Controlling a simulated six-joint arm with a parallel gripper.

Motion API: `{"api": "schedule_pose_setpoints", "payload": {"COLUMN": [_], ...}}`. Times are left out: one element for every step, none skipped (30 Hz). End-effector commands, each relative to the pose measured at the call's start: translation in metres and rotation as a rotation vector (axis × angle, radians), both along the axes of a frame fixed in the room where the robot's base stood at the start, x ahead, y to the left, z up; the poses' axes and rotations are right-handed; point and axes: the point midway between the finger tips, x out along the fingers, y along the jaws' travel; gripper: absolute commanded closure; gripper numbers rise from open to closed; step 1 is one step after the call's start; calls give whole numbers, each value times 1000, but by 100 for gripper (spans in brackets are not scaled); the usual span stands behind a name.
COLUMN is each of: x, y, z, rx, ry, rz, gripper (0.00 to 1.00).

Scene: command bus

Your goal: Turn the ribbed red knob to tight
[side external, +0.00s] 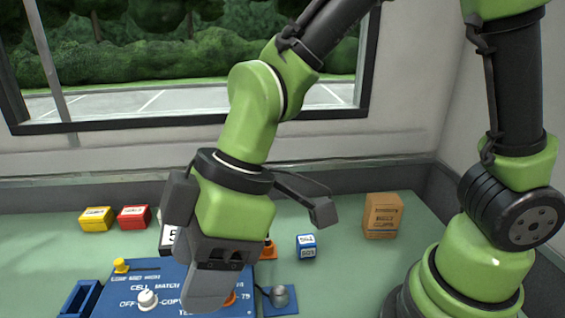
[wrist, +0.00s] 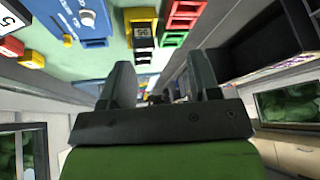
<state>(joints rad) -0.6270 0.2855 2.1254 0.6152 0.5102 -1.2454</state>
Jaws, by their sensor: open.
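A blue panel (side external: 122,290) with white lettering, partly "CELL MATCH" and "OFF", lies on the green bench. A white knob (side external: 147,299) sits on it, and the same panel (wrist: 62,18) shows at the upper left of the wrist view. I cannot make out the ribbed red knob. A small orange-red part (side external: 230,298) shows beside my gripper, but its shape is mostly hidden. My gripper (side external: 208,294) hangs over the right part of the panel and covers it. In the wrist view my gripper (wrist: 163,80) is open, with nothing visible between its fingers.
A yellow knob (side external: 121,265) stands on the panel's back left. A grey ball-topped part (side external: 280,295) and an orange cone (side external: 270,249) are right of my gripper. A blue box (side external: 306,246), cardboard box (side external: 383,216), red box (side external: 134,217) and yellow box (side external: 96,218) stand farther back.

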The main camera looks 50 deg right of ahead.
Motion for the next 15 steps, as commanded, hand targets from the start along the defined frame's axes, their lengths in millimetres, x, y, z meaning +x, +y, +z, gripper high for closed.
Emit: {"api": "schedule_pose_setpoints", "payload": {"x": [2,2,2,2,3,2,2,1,1,0,-1,-3,-4,-5,-7], "y": [-9,-13,-19,-24,-28,-35,-40,-45,-51,-56,-61,-68,-72,-76,-82], "z": [9,14,19,24,28,33,37,41,46,50,54,58,61,63,67], "rx": [14,19,26,32,38,45,52,57,66,71,78,85,91,95,102], "ry": [1,4,9,13,15,19,23,26,30,33,36,39,43,45,47], "rz": [-48,-76,-113,-140,-168,-205,-235,-264,-305,-334,-364,-402,-429,-456,-492], "gripper": [44,44,44,44,44,44,44,44,44,44,44,44,44,44,44]}}
